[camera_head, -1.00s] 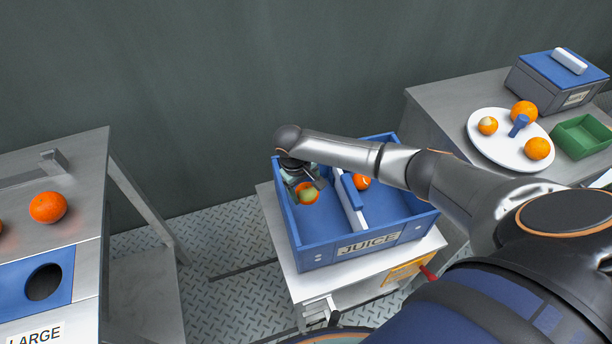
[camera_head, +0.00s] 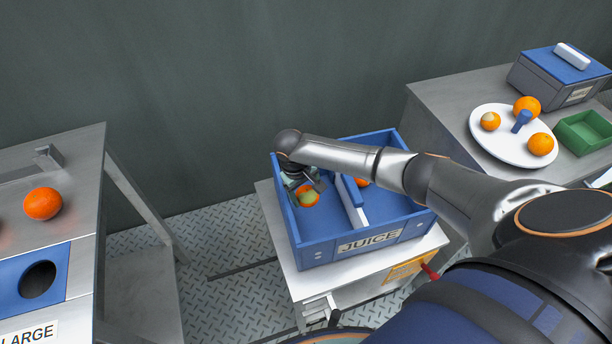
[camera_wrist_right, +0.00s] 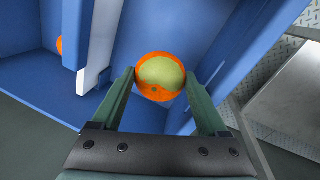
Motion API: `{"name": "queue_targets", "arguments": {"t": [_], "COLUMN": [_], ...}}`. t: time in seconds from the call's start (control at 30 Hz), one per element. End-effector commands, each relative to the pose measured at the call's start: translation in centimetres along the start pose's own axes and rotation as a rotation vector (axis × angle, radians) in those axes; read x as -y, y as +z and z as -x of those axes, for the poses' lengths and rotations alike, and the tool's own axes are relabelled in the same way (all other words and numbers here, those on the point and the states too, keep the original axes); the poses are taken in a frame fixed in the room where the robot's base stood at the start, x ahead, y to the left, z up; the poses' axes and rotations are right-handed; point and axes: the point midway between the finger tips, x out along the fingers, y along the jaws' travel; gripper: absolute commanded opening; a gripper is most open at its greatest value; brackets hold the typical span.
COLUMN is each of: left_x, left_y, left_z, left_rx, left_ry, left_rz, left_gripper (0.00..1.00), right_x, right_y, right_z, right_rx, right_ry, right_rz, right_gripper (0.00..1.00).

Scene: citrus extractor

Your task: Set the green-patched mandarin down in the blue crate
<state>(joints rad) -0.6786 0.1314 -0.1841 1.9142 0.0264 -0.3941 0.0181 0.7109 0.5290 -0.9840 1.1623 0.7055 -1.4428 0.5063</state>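The green-patched mandarin (camera_head: 309,199) is inside the left compartment of the blue crate (camera_head: 318,251), labelled JUICE. In the right wrist view the mandarin (camera_wrist_right: 161,78) shows its pale green patch towards the camera. My right gripper (camera_head: 306,186) reaches down into that compartment. Its two green fingers (camera_wrist_right: 160,76) press against opposite sides of the mandarin. I cannot tell whether the mandarin touches the crate floor. My left gripper is not in view.
A white and blue divider (camera_head: 351,203) splits the crate. Another orange fruit (camera_head: 361,181) lies beyond it, partly hidden by my arm. At right are a white plate (camera_head: 488,141) of fruit and a green tray (camera_head: 583,133). At left, a mandarin (camera_head: 43,203) sits on a metal table.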

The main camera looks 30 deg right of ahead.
Motion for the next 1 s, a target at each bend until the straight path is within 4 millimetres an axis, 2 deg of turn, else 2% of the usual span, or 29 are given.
{"name": "queue_targets", "arguments": {"t": [0.03,0.17,0.2,0.53,0.67,1.0], "left_x": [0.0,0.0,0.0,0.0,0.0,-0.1], "left_y": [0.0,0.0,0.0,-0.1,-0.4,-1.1], "left_z": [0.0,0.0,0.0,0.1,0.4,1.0], "left_rx": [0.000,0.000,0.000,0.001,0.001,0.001], "left_ry": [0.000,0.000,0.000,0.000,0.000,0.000], "left_rz": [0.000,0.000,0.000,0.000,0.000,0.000], "left_gripper": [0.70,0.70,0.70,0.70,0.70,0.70], "right_x": [0.1,0.2,0.2,0.3,0.3,0.0], "right_y": [0.0,0.0,0.0,0.0,-0.1,-0.1], "right_z": [0.1,0.1,0.1,0.6,2.6,9.8], "right_rx": [-0.001,-0.001,-0.001,-0.001,-0.005,-0.005], "right_ry": [-0.003,-0.004,-0.004,-0.006,-0.007,-0.003], "right_rz": [0.001,0.002,0.002,0.004,0.005,0.002], "right_gripper": [0.84,0.99,1.00,1.00,1.00,1.00]}}
